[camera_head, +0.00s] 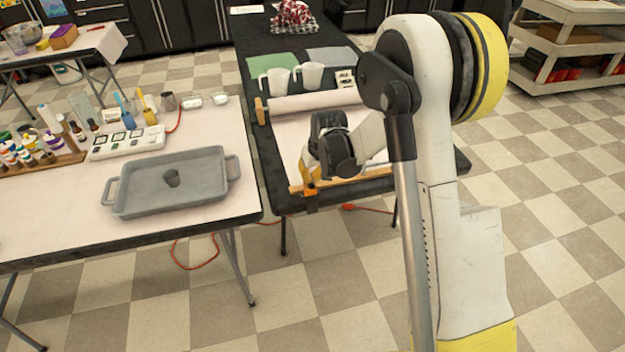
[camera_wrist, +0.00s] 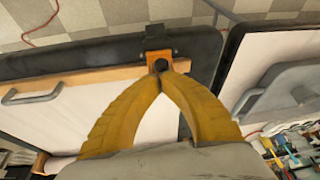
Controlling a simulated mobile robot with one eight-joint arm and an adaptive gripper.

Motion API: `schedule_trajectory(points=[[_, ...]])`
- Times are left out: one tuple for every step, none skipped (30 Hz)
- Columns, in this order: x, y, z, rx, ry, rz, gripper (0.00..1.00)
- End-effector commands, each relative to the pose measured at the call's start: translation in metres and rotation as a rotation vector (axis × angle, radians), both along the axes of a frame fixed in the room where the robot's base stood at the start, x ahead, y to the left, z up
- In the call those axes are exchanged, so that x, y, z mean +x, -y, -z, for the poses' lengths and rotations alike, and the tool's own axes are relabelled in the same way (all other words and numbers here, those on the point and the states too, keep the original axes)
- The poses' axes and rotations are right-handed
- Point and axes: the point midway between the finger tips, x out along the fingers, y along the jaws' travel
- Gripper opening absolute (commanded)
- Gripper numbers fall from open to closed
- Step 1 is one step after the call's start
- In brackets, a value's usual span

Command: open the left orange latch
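An orange latch (camera_wrist: 160,57) with a black round knob sits on the wooden bar at the edge of the dark table, shown at the top middle of the wrist view. In the head view it shows as a small orange patch (camera_head: 310,190) at the bar's left end, mostly hidden by my gripper. My gripper (camera_wrist: 162,74) has its two yellow fingers brought together at the tips, right at the latch's knob. Whether the tips pinch the knob or only touch it is unclear. In the head view my gripper (camera_head: 311,178) is over the left end of the bar.
A pale board with a metal handle (camera_wrist: 32,95) lies beside the latch. The dark table (camera_head: 262,130) also holds a roll (camera_head: 312,101) and two white mugs. To the left, a table holds a grey tray (camera_head: 170,182). Red cords lie on the checkered floor.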

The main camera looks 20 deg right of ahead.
Motion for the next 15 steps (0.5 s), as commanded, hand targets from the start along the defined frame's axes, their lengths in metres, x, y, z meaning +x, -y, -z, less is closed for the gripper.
schedule_trajectory(points=[[-0.0024,0.0000,0.0002,0.000,-0.001,0.000,0.00],[-0.0038,-0.0001,0.0002,0.000,-0.001,0.000,0.00],[-0.0058,-0.0001,0.0003,0.000,-0.001,0.000,0.00],[-0.0057,-0.0001,0.0002,0.000,-0.001,0.000,0.00],[-0.0054,-0.0001,0.0001,0.000,-0.001,0.000,0.00],[-0.0053,-0.0001,0.0000,0.000,-0.001,0.000,0.00],[-0.0053,-0.0001,0.0000,0.000,-0.001,0.000,0.00],[-0.0053,-0.0001,0.0000,0.000,-0.001,0.000,0.00],[-0.0053,-0.0002,0.0000,0.001,-0.001,0.000,0.00],[-0.0054,-0.0002,-0.0001,0.001,-0.001,0.000,0.00],[-0.0054,-0.0002,-0.0004,0.001,-0.001,0.000,0.00],[-0.0053,-0.0002,-0.0011,0.001,-0.001,0.000,0.00],[-0.0053,-0.0002,-0.0020,0.001,-0.001,0.000,0.00],[-0.0053,-0.0002,-0.0029,0.000,-0.001,0.000,0.00],[-0.0053,-0.0001,-0.0046,0.000,-0.001,0.000,0.00]])
